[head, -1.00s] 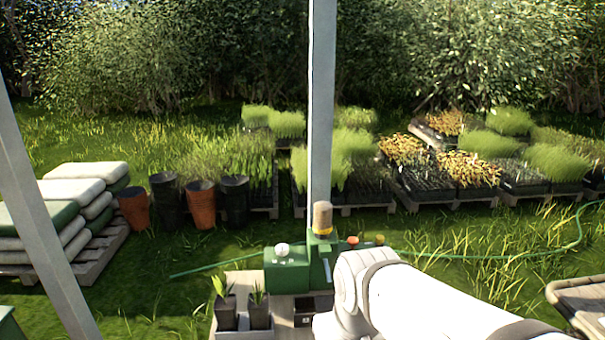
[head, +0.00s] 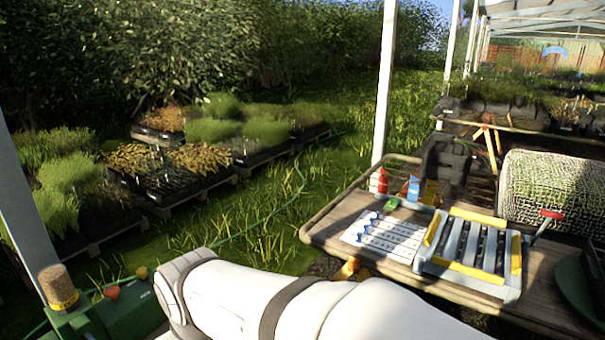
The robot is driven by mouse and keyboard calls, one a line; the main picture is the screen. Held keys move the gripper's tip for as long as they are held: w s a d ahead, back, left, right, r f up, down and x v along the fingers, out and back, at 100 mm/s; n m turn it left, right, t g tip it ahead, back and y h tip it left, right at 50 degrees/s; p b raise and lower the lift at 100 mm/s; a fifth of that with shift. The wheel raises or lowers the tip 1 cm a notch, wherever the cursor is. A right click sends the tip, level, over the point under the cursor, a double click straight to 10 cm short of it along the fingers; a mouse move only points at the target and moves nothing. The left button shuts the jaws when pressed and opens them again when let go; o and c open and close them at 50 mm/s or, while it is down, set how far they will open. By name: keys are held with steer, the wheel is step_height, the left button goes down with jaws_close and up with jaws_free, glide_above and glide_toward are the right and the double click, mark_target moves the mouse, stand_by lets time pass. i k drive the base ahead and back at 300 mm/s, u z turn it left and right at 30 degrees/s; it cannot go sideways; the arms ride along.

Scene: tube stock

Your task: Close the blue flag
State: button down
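A white board (head: 392,236) lies on the wooden table at the right, with several small blue pieces (head: 365,227) along its left side. A small upright blue object (head: 413,188) stands behind it, near a red bottle-like object (head: 378,181). I cannot tell which of these blue things is the blue flag, or whether it is open or closed. My white arm crosses the bottom of the head view, left of and below the table. My gripper does not show.
A grey tray with yellow bars (head: 470,252) sits on the wooden table (head: 333,222) beside the board. A mesh roll (head: 553,190) and a red-handled tool (head: 550,215) are at the right. A green unit (head: 128,315) stands at lower left. A pale post (head: 385,85) rises behind the table.

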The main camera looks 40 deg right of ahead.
mark_target(413, 188)
steer(key=z, duration=2.2)
steer(key=i, duration=1.65)
steer(key=z, duration=0.05)
